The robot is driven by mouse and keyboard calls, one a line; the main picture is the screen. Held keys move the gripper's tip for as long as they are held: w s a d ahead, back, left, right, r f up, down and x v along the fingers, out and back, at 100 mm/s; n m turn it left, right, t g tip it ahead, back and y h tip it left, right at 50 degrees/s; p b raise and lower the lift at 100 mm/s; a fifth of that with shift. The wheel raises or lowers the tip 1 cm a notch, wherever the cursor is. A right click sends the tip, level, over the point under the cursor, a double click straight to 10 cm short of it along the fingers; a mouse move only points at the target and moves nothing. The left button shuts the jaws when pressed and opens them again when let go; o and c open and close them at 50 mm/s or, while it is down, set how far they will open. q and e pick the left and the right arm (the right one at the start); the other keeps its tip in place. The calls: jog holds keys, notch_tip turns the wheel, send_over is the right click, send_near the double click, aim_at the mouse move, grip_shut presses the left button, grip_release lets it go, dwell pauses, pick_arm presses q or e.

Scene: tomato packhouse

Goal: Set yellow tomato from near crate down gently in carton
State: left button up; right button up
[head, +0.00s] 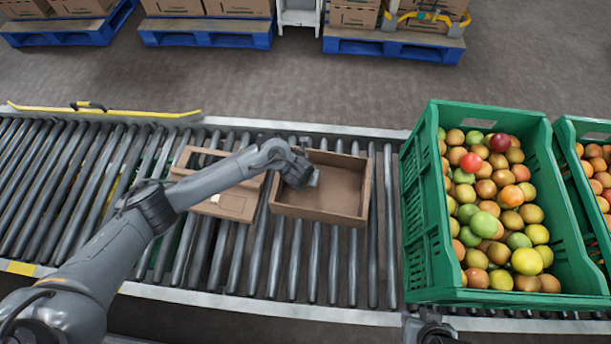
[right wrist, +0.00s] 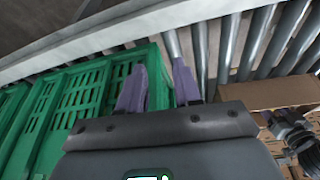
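The near green crate (head: 424,215) is full of mixed tomatoes. A large yellow tomato (head: 526,261) lies on top near its front, with other yellowish ones beside it. An open carton (head: 348,208) stands on the rollers left of the crate, its visible floor bare. My left gripper (head: 313,180) is over the carton's left part, pointing down; its fingers are too hidden to read, and so is anything in them. My right gripper (head: 430,320) is at the bottom edge, front-left of the crate. In the right wrist view, its fingers (right wrist: 158,80) are apart with nothing between them.
A second carton with cut-out openings (head: 234,206) stands left of the open one, partly behind my left arm. Another green crate (head: 567,140) of tomatoes is at the far right. The roller conveyor (head: 60,190) is bare at the left. Loaded pallets stand behind.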

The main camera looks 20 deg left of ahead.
pick_arm(q)
jog(key=shift+f, duration=0.25)
jog(key=o, duration=0.8)
jog(key=c, duration=0.3)
jog(key=shift+r, duration=0.15)
notch_tip(320, 180, up, 7)
jog(key=p, duration=0.6)
jog(key=shift+p, duration=0.3)
